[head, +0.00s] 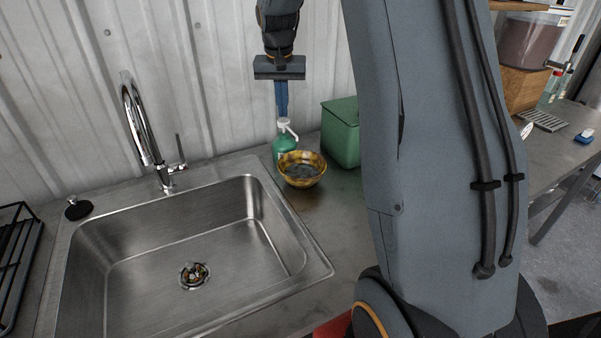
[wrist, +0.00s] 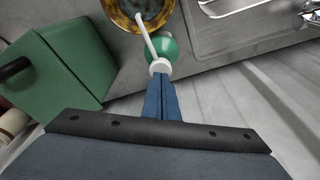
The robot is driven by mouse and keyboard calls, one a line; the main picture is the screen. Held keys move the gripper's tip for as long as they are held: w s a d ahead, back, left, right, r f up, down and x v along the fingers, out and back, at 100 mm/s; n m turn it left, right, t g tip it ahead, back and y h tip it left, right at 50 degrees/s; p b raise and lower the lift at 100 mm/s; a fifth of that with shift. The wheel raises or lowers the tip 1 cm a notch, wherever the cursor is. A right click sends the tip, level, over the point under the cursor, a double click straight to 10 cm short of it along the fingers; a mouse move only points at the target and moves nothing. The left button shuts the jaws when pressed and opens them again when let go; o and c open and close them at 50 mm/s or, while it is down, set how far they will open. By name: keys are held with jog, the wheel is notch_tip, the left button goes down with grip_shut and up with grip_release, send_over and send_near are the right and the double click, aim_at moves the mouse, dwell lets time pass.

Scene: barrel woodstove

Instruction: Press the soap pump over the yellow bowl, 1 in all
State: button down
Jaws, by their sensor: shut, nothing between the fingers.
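The soap pump (head: 285,143) is a green bottle with a white pump head and spout, standing on the counter by the wall, right of the sink. The yellow bowl (head: 302,170) sits just in front of it, mottled yellow and brown. In the wrist view the white spout of the soap pump (wrist: 162,47) reaches over the rim of the yellow bowl (wrist: 126,18). My gripper (head: 282,112) is shut and empty, its blue fingers pointing down just above the pump head. In the wrist view the fingertips overlap the pump head's near side; I cannot tell whether they touch.
A green box (head: 341,132) stands close to the right of the bowl. A steel sink (head: 190,262) with a tall faucet (head: 140,120) lies to the left. The corrugated wall is close behind. Some bare counter lies in front of the bowl.

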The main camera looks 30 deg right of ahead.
jog(key=shift+f, duration=0.2)
jog(key=shift+f+b, duration=0.5)
jog(key=shift+f, duration=0.6)
jog(key=shift+r, duration=0.1)
jog(key=shift+r+p, duration=0.85)
jog(key=shift+r, duration=0.3)
notch_tip(320, 180, up, 6)
jog(key=p, duration=0.4)
dwell(0.5)
